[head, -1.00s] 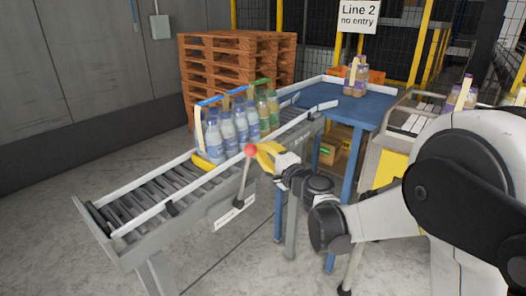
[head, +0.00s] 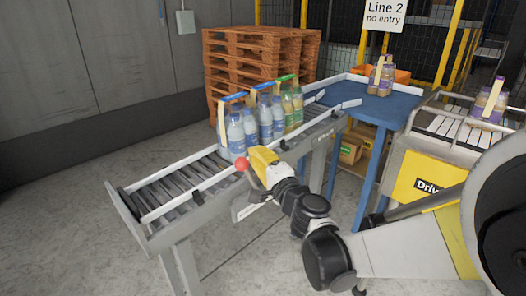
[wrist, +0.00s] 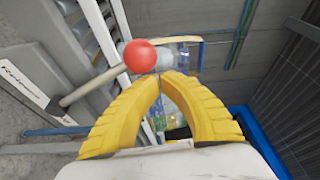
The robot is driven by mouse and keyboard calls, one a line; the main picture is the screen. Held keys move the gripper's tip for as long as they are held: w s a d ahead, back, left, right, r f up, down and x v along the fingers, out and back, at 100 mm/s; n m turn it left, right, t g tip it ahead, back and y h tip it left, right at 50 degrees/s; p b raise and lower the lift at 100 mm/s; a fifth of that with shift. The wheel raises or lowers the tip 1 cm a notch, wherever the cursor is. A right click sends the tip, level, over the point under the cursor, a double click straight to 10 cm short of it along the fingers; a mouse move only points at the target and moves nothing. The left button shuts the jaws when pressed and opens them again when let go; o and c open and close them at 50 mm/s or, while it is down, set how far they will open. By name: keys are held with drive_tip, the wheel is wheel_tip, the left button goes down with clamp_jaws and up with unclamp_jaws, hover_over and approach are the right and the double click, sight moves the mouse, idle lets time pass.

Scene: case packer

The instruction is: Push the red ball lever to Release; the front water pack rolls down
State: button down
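The red ball (head: 242,163) tops a lever on the near side of the roller conveyor (head: 172,208). In the wrist view the red ball (wrist: 140,56) sits just beyond and left of my fingertips, with its grey rod (wrist: 92,86) running down left. My gripper (head: 256,158) has its yellow fingers shut tip to tip, empty, right beside the ball. Contact is not certain. The lever leans toward the conveyor's low near-left end. The front water pack (head: 236,132), blue-labelled bottles with a handle, stands upright on the rollers behind the ball.
A second blue-labelled pack (head: 271,120) and a green-labelled pack (head: 292,107) stand behind the front one. The rollers left of the front pack are bare. A blue table (head: 385,103) and a yellow-panelled machine (head: 425,180) stand right. Pallets (head: 255,60) are stacked behind.

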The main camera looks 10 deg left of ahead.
drive_tip(key=shift+s+a+f, duration=0.15)
drive_tip(key=shift+s+a, duration=0.15)
drive_tip(key=shift+s, duration=0.1)
idle(0.3)
wheel_tip(320, 180, up, 3)
drive_tip(key=w+d+p, duration=0.2)
drive_tip(key=s+d+f+p, duration=0.1)
drive_tip(key=s+d+f, duration=0.1)
drive_tip(key=s+d, duration=0.4)
drive_tip(key=shift+s+f, duration=0.2)
drive_tip(key=shift+s, duration=0.4)
